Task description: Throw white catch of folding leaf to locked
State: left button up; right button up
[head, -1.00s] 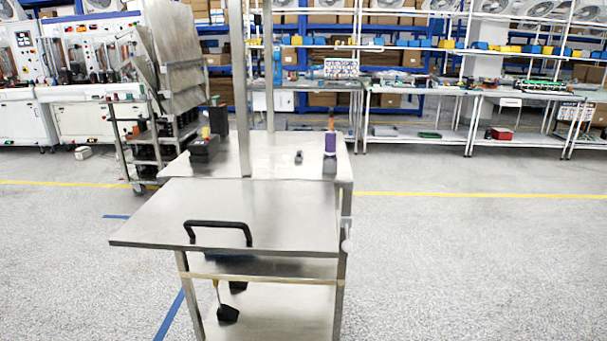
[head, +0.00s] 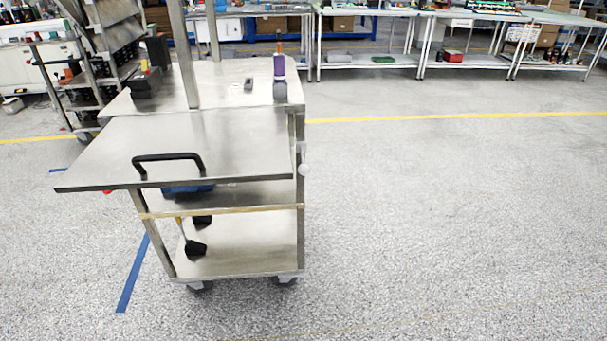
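The folding leaf (head: 175,150) is a flat metal panel on the near side of a steel cart. It stands out roughly level, with its front left corner reaching past the cart frame. The white catch (head: 304,160) is a small pale piece on the cart's right side, by the leaf's right edge and near the top of the right leg. It is too small to tell its setting. Neither of my grippers shows in the head view.
The cart top (head: 225,85) holds a black box (head: 146,84) and a purple-and-grey item (head: 280,80). A black handle (head: 168,157) shows at the leaf. A brush (head: 195,247) is on the lower shelf (head: 240,245). A rack (head: 100,50) stands behind left. The floor at right is clear.

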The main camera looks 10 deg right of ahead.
aim_at(302, 169)
jog(key=z, duration=1.45)
jog(key=k, duration=0.5)
jog(key=u, duration=1.3)
jog(key=i, duration=1.4)
